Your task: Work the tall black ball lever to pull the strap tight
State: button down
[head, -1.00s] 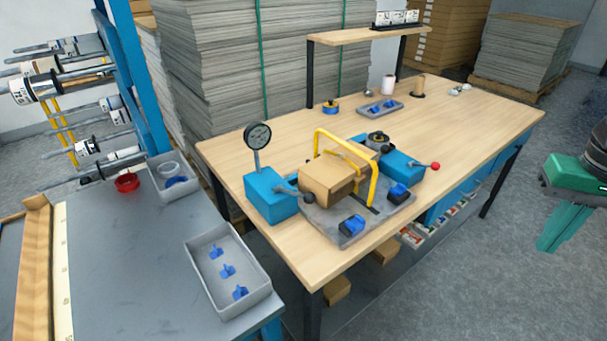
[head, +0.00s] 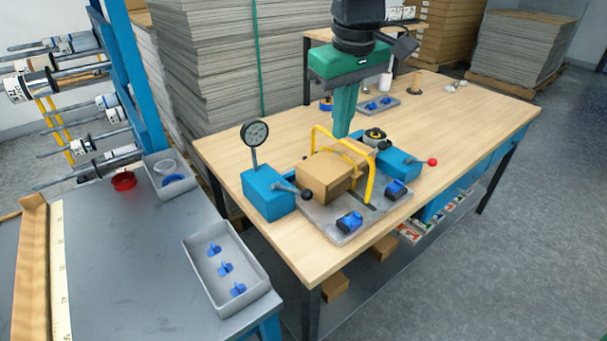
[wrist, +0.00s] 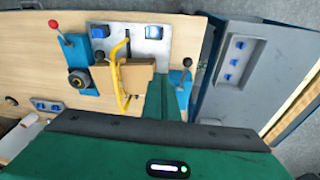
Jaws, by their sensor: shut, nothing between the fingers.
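A lever with a black ball (head: 306,195) sticks out from the blue block (head: 268,192) that carries the dial gauge; the ball also shows in the wrist view (wrist: 187,62). A smaller dark knob (head: 384,145) shows beside the black reel (head: 375,135). A yellow strap-like loop (head: 372,175) arches over the brown carton (head: 322,180) on the grey plate (head: 336,226). My green gripper (head: 343,134) is shut and empty, pointing down above the table behind the carton. In the wrist view its fingers (wrist: 158,78) lie between the carton and the black-ball lever, apart from the lever ball.
The dial gauge (head: 255,133) stands tall on the left block. A red-ball lever (head: 433,162) sticks out from the right blue block (head: 398,165). Blue clamps (head: 349,222) sit on the plate's front. The table's right side is largely clear.

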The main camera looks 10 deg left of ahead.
jog(key=s+a+r+n, duration=0.1)
jog(key=s+a, duration=0.1)
jog(key=a, duration=0.6)
jog(key=shift+n, duration=0.4)
jog(key=shift+w+d+f, duration=0.1)
jog(key=shift+d+f, duration=0.05)
jog(key=shift+f, duration=2)
jog(key=shift+w+d+f, duration=0.1)
jog(key=shift+d+f, duration=0.05)
jog(key=shift+f, duration=2)
jog(key=shift+w+d+f, duration=0.1)
jog(key=shift+d+f, duration=0.05)
jog(key=shift+f, duration=2)
jog(key=shift+s+y, duration=0.1)
jog(key=shift+y, duration=0.2)
